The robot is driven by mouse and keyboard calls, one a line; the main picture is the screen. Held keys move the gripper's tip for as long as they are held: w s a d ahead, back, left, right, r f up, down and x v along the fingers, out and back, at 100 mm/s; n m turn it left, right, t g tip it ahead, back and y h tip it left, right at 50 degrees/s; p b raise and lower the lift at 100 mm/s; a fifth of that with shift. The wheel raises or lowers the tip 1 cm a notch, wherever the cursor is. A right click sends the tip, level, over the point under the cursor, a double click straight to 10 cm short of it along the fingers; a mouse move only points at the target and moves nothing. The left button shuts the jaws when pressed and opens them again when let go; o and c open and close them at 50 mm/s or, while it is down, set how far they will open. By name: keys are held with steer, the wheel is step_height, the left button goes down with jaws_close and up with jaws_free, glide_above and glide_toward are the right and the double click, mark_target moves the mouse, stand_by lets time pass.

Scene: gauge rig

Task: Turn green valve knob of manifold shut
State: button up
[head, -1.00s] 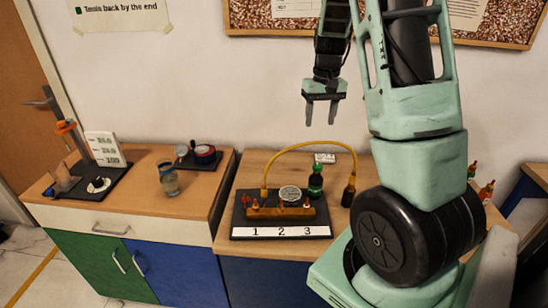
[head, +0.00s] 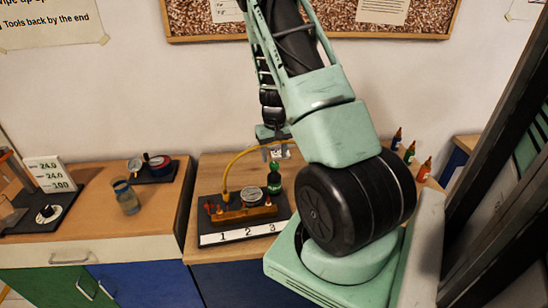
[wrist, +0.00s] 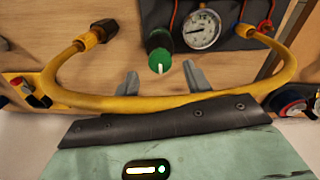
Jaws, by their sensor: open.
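The green valve knob (head: 274,184) stands upright at the right rear of the manifold (head: 232,216), beside the round gauge (head: 250,195). In the wrist view the knob (wrist: 158,46) shows a white mark on its near side. My gripper (head: 274,153) points down above the knob, open and empty. In the wrist view its two fingertips (wrist: 163,78) are apart, on either side of and short of the knob, not touching it. The yellow hose (wrist: 110,103) crosses close to the fingers; I cannot tell whether it touches them.
The hose (head: 232,166) arches up over the manifold. A white strip marked 1, 2, 3 (head: 243,234) lies along the front. Several small bottles (head: 410,152) stand at the right.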

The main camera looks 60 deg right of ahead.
mark_target(274, 164)
steer(key=shift+f+p, duration=0.3)
steer(key=shift+f, duration=1.35)
steer(key=c, duration=1)
steer(key=shift+o, duration=0.2)
